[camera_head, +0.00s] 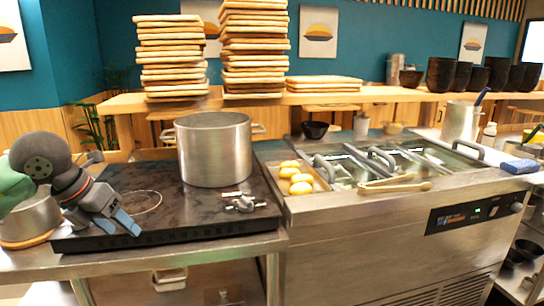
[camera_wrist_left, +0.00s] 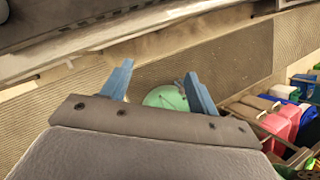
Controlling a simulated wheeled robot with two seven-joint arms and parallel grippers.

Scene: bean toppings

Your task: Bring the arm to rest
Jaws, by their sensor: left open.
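My left arm comes in from the left over the black stovetop. My left gripper (camera_head: 116,223) hangs at the stove's front left edge, its two blue fingers pointing down and apart. It is open with nothing between the fingers. In the left wrist view the left gripper (camera_wrist_left: 158,70) is also open, above what looks like the floor and the counter edge. A pale green round thing (camera_wrist_left: 165,98) shows behind the fingers, well below them. My right gripper is in neither view.
A large steel pot (camera_head: 214,150) stands on the black stovetop (camera_head: 160,180). A small metal fitting (camera_head: 240,203) is at its front right. A steel pan (camera_head: 30,218) sits at the far left, close to my left arm. Wooden tongs (camera_head: 395,186) lie on the steel counter to the right.

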